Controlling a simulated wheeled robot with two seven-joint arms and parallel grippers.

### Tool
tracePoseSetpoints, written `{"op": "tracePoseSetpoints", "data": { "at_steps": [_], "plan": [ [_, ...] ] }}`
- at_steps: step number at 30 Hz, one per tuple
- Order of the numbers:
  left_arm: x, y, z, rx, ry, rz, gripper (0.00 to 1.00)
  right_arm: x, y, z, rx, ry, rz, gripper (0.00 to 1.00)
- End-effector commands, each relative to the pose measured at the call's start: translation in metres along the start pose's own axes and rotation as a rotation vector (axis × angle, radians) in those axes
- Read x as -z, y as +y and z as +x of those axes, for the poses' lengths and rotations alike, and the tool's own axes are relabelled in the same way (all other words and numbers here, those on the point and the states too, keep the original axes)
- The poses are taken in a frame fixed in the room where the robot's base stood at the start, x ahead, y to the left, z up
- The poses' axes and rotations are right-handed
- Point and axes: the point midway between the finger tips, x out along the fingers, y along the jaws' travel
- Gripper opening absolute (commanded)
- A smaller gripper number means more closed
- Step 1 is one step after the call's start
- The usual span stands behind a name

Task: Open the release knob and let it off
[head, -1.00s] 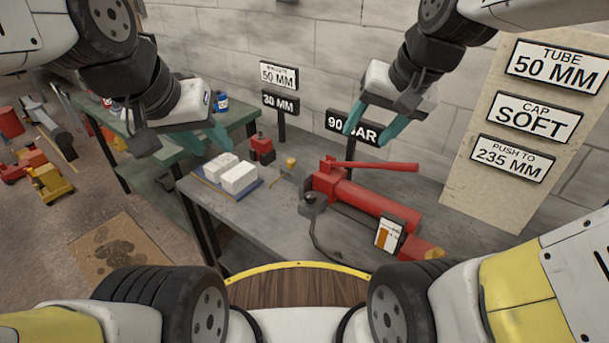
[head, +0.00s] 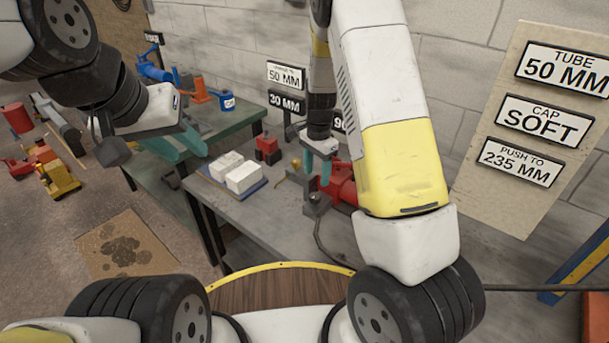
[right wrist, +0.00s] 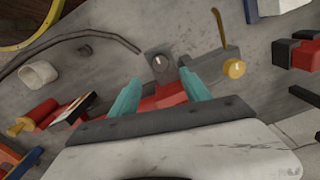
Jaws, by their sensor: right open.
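A grey block with a round dark knob (right wrist: 158,62) is on the near end of the red pump (head: 342,183), mostly hidden in the head view by my right arm. The block (head: 316,204) shows just below my right gripper (head: 320,168). In the right wrist view my right gripper (right wrist: 160,80) is open, with the knob just beyond and between its fingertips; contact cannot be made out. A brass round fitting (right wrist: 234,68) on a grey piece with a thin lever lies beside it. My left gripper (head: 180,146) looks open and empty, above the green bench's left side.
White blocks (head: 243,177) sit on a blue tray left of the pump, with a small red tool (head: 267,149) behind. A dark hose (right wrist: 75,36) curves over the bench. Signs stand at the back and on a board (head: 490,185) at right.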

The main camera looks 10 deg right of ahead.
Motion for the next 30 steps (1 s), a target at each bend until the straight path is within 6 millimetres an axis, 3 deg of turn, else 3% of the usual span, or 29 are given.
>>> {"op": "tracePoseSetpoints", "data": {
  "at_steps": [18,29,30],
  "plan": [
    [0.0,0.0,0.0,0.0,0.0,0.0,0.36,0.002,0.0,0.079,-0.013,0.004,0.015,0.55],
    [0.0,0.0,0.0,0.0,0.0,0.0,0.36,0.002,0.0,0.086,-0.01,0.005,0.014,0.55],
    [0.0,0.0,0.0,0.0,0.0,0.0,0.36,0.002,0.0,0.086,-0.011,0.005,0.014,0.52]
  ]
}}
